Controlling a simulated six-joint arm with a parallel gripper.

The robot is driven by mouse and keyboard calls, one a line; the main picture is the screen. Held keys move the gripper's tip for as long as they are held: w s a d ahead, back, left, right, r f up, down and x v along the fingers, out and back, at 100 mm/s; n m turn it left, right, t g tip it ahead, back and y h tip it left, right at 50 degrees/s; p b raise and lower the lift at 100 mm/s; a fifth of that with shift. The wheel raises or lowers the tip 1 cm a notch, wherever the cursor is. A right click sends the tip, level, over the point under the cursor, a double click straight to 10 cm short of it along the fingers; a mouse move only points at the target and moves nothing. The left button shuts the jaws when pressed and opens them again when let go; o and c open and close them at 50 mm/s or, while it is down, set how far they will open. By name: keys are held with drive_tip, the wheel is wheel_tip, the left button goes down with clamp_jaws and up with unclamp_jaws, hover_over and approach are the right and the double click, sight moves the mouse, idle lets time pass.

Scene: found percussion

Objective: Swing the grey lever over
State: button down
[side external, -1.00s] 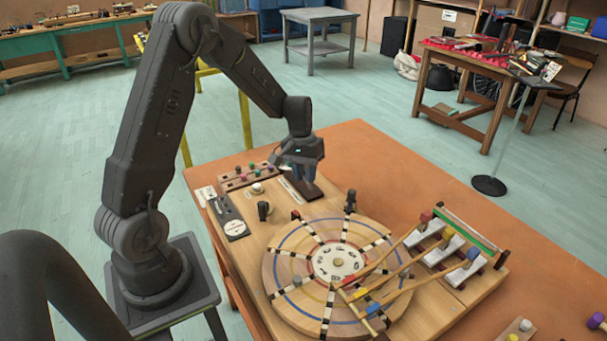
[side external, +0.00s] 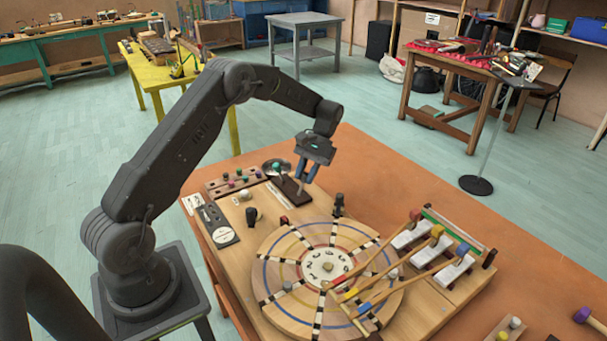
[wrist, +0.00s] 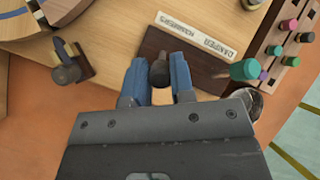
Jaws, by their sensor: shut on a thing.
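The grey lever (wrist: 159,72) stands on a dark brown base (wrist: 199,66), next to a white label strip reading "DAMPER". My gripper (wrist: 158,80) has its two blue fingers on either side of the lever's rounded end, shut on it. In the side external view my gripper (side external: 304,176) reaches down to the lever (side external: 300,187) at the back of the wooden board. The lever's lower part is partly hidden by the fingers there, and it looks tilted to the right.
The round wheel (side external: 280,310) and mallets (side external: 405,275) lie in front. The orange tabletop behind is clear.

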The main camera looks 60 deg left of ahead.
idle(0.4)
drive_tip(key=c, duration=1)
unclamp_jaws()
drive_tip(key=shift+o, duration=0.2)
drive_tip(key=shift+w, duration=0.1)
drive_tip(key=v, duration=0.7)
drive_tip(key=shift+w, duration=0.15)
drive_tip(key=shift+r, duration=0.2)
